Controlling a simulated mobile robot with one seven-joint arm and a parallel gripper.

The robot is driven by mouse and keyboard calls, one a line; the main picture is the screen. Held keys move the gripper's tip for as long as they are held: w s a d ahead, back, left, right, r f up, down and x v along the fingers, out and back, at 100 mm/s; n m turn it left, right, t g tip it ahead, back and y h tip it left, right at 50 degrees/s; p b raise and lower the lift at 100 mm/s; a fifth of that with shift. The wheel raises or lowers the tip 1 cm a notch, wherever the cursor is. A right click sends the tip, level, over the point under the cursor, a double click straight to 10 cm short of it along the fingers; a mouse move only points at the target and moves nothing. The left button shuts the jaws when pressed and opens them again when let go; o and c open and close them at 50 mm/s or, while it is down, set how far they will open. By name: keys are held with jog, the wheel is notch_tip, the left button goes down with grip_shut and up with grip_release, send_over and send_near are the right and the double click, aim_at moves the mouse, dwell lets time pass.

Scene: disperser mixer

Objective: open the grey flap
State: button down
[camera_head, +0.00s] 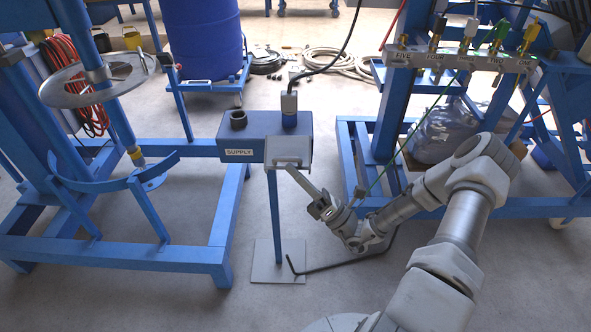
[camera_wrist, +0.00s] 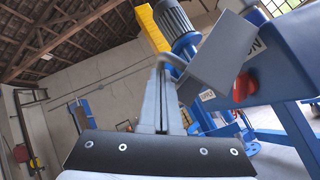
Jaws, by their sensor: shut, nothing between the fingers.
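The grey flap (camera_head: 288,150) is a small light-grey plate on the front of the blue supply box (camera_head: 237,135). In the wrist view the flap (camera_wrist: 222,62) shows up close and looks tilted out from the blue box. My gripper (camera_head: 288,168) is at the flap's lower edge, with its fingers together and nothing between them. In the wrist view my gripper (camera_wrist: 162,68) points up just left of the flap. I cannot tell whether the tips touch the flap. The area behind the flap is hidden in the head view.
A red knob (camera_wrist: 243,87) sits near the flap in the wrist view. A thin blue post (camera_head: 275,215) carries the box from a floor plate (camera_head: 278,262). A blue frame (camera_head: 120,252) stands left, and a rack with numbered valves (camera_head: 455,62) stands right. A black hose rises from the box.

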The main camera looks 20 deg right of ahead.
aim_at(296, 148)
notch_tip(296, 148, up, 3)
jog(key=m+t+h+p, duration=0.1)
jog(key=m+h+p, duration=0.1)
jog(key=p, duration=0.2)
jog(key=shift+f+m+h, duration=0.1)
jog(key=shift+m+h, duration=0.2)
jog(key=shift+m, duration=0.1)
jog(key=shift+w+d+r+m+h+p, duration=0.1)
jog(key=shift+w+r+m+h+p, duration=0.15)
jog(key=shift+r+m+h+p, duration=1.05)
jog(key=shift+w+d+f+m+h+p, duration=0.1)
jog(key=shift+w+m+h+p, duration=0.5)
jog(key=shift+p, duration=1.65)
jog(key=shift+s+d+r+m+h+p, duration=0.1)
jog(key=shift+r+m+h+p, duration=0.55)
jog(key=shift+m+p, duration=0.9)
jog(key=shift+w+n+p, duration=0.1)
jog(key=shift+n+p, duration=0.15)
jog(key=shift+p, duration=0.05)
